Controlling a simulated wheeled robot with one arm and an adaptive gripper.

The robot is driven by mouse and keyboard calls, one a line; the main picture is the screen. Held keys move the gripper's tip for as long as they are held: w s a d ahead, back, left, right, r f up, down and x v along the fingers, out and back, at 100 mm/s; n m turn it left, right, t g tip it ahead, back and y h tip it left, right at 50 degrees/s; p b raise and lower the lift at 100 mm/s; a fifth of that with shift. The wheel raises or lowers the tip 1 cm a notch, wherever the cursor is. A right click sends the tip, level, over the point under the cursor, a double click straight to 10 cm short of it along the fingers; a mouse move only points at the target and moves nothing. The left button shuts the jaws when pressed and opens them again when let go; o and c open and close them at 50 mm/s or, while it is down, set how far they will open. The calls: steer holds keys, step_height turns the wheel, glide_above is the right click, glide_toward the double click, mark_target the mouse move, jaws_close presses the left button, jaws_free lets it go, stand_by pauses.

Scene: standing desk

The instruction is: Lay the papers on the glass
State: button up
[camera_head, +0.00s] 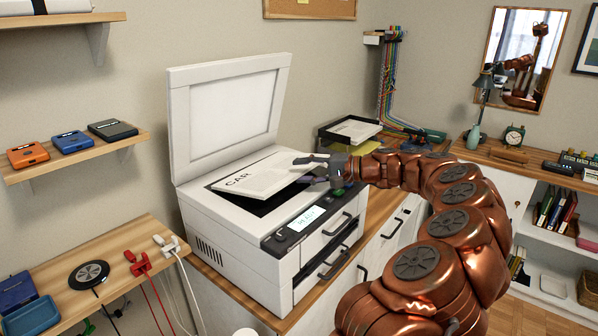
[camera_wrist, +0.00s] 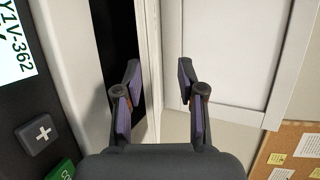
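The stack of papers (camera_head: 262,177), marked "CAR", lies over the dark glass (camera_head: 262,208) of the white copier (camera_head: 235,240). It is tilted, its left end low near the glass and its right end raised. My gripper (camera_head: 312,170) is at that raised end, reaching in from the right. In the wrist view, the papers' pale edge (camera_wrist: 147,50) runs between the fingers of my gripper (camera_wrist: 160,75). The fingers stand apart, wider than this edge, with a clear gap on its right. Whether the left finger touches the papers I cannot tell. The dark glass (camera_wrist: 118,35) shows left of them.
The copier lid (camera_head: 231,112) stands open behind the glass. The control panel (camera_head: 305,218) is at the copier's front. A black paper tray (camera_head: 349,131) stands behind to the right. A wooden shelf (camera_head: 75,154) with small boxes hangs at left.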

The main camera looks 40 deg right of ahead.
steer(key=v, duration=1)
steer(key=shift+s, duration=0.2)
